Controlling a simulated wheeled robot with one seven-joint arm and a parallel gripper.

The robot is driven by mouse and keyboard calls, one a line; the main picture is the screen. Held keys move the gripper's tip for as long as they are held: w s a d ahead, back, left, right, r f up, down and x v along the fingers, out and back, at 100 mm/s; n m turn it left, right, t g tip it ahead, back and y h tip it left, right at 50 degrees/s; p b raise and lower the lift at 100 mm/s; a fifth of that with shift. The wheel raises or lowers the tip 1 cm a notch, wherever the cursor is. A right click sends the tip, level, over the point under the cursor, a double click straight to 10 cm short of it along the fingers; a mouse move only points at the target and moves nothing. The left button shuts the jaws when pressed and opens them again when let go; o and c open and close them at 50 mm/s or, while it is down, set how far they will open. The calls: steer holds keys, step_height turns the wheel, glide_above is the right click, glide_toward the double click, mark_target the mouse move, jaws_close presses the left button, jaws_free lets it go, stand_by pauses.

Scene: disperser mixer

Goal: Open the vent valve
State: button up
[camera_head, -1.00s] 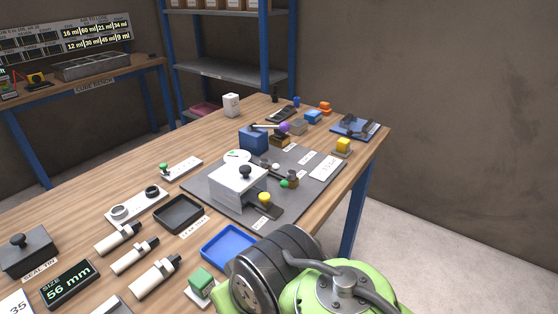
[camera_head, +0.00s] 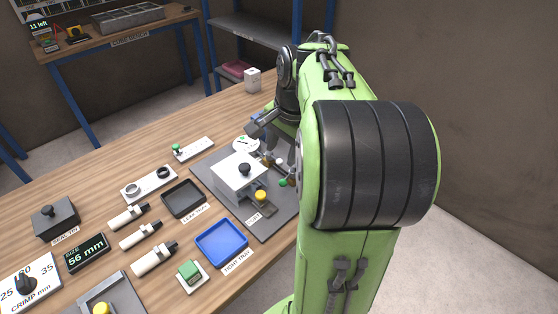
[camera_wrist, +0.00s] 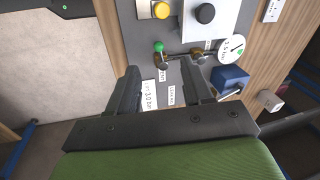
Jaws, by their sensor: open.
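A small valve with a green knob (camera_wrist: 159,47) sits on the grey mat in the wrist view, with a small label below it that seems to read VENT. The green knob (camera_head: 283,183) also shows in the head view, close beside my arm. A brass-coloured fitting (camera_wrist: 197,56) and a pipe lie to its right, leading towards a round white gauge (camera_wrist: 232,46). My gripper (camera_wrist: 158,66) is open and empty. Its two fingers point towards the valve, one on either side of the label, and appear apart from the knob. In the head view my arm hides part of the fittings.
A white box with a black knob (camera_head: 238,178) and a yellow button (camera_head: 260,195) stand beside the valve. A blue block (camera_wrist: 230,79) is right of my fingers. A black tray (camera_head: 184,198) and a blue tray (camera_head: 221,243) lie further left.

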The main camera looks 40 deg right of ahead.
mark_target(283, 181)
steer(key=shift+m, duration=0.9)
steer(key=d+b+x, duration=0.1)
steer(key=x, duration=0.4)
steer(key=d+b+x, duration=0.1)
steer(key=b+x, duration=0.1)
steer(key=x, duration=0.3)
steer(key=d+b+x, duration=0.1)
steer(key=b+x, duration=0.1)
steer(key=x, duration=0.3)
steer(key=shift+s+f, duration=0.1)
steer(key=shift+f, duration=0.1)
steer(key=shift+c, duration=0.5)
jaws_close()
